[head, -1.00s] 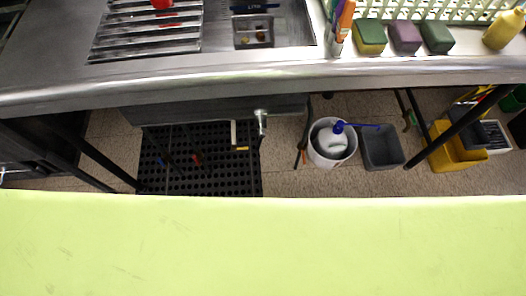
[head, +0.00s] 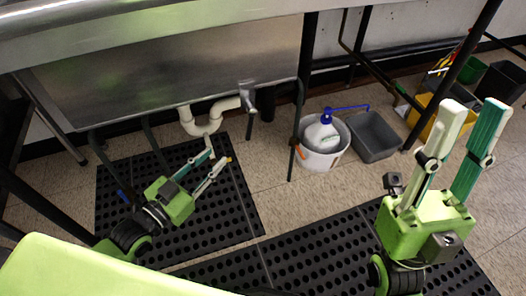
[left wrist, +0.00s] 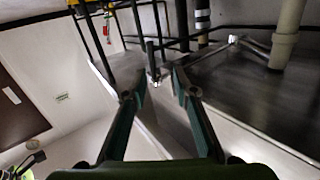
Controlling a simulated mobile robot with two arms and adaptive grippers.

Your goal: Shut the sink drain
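The sink basin's underside (head: 170,75) shows in the head view, with a white curved drain pipe (head: 207,122) below it. A grey metal drain lever (head: 247,97) hangs at the basin's lower right edge, right of the pipe. My left gripper (head: 217,157) is open and empty, below the pipe and lever and apart from both. In the left wrist view its two fingers (left wrist: 156,75) are spread, and a small upright handle (left wrist: 151,55), seemingly the lever, shows beyond the gap between them. My right gripper (head: 474,110) is open and empty at the far right, well away from the lever.
Black perforated mats (head: 310,255) cover part of the tiled floor. A white bucket (head: 322,158) with a blue-topped bottle and a grey bin (head: 374,137) stand right of the sink. Dark table legs (head: 306,85) rise near the lever. The floor before the bucket is clear.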

